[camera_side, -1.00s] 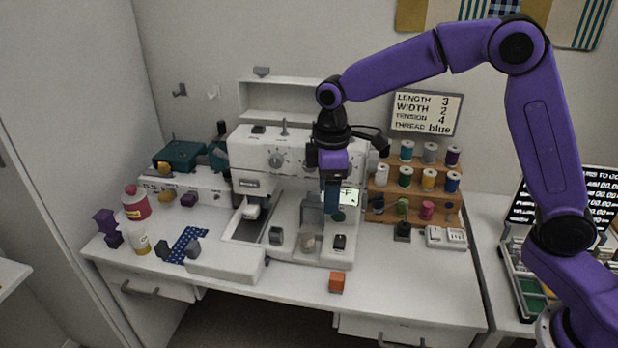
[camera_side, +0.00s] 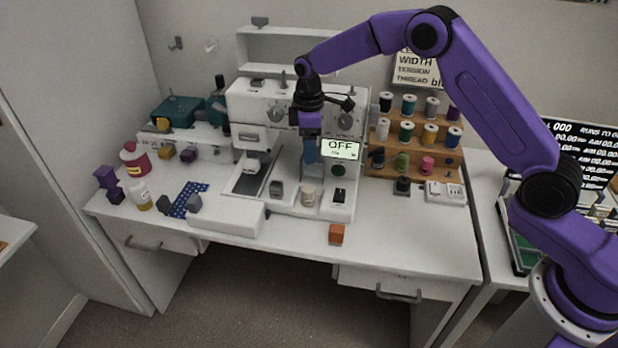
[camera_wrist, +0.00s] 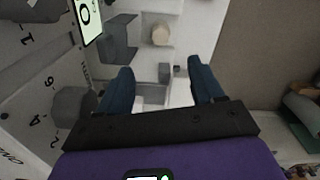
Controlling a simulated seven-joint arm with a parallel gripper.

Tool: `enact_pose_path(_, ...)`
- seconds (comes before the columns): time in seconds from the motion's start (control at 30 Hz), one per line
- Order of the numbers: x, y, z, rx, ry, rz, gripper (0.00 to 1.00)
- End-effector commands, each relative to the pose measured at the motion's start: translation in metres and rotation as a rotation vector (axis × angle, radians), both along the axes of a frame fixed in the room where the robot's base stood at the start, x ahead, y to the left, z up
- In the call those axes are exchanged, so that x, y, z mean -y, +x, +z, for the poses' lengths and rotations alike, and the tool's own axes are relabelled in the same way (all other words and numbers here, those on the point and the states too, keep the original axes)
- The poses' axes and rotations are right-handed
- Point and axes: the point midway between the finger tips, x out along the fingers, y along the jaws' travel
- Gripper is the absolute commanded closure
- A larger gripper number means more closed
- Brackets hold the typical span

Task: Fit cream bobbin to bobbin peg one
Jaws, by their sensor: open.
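A small cream cylinder (camera_side: 308,197), which looks like the cream bobbin, stands on the sewing machine's white bed, between a grey block and a dark switch. In the wrist view a cream round thing (camera_wrist: 160,36) beyond my fingertips seems to be the same piece. My gripper (camera_side: 310,155) hangs pointing down in front of the machine, above and behind the cream piece and apart from it. In the wrist view my gripper (camera_wrist: 160,80) has its two blue fingers wide apart with nothing between them. I cannot tell which part is bobbin peg one.
The white sewing machine (camera_side: 250,105) stands close behind my gripper, with a lit screen (camera_side: 340,149) reading OFF. A wooden thread rack (camera_side: 385,157) holds several spools at the right. An orange cube (camera_side: 336,234) lies near the front edge. The table's front right is clear.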

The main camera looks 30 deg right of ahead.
Motion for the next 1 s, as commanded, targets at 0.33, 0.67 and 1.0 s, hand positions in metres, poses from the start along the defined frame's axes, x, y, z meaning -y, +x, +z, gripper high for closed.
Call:
enact_pose_path(0.33, 0.0, -0.001, -0.062, -0.004, 0.0, -0.001, 0.33)
enact_pose_path(0.67, 0.0, -0.001, -0.114, -0.002, 0.0, 0.0, 0.33)
enact_pose_path(1.0, 0.0, 0.0, -0.135, 0.001, 0.002, 0.0, 0.33)
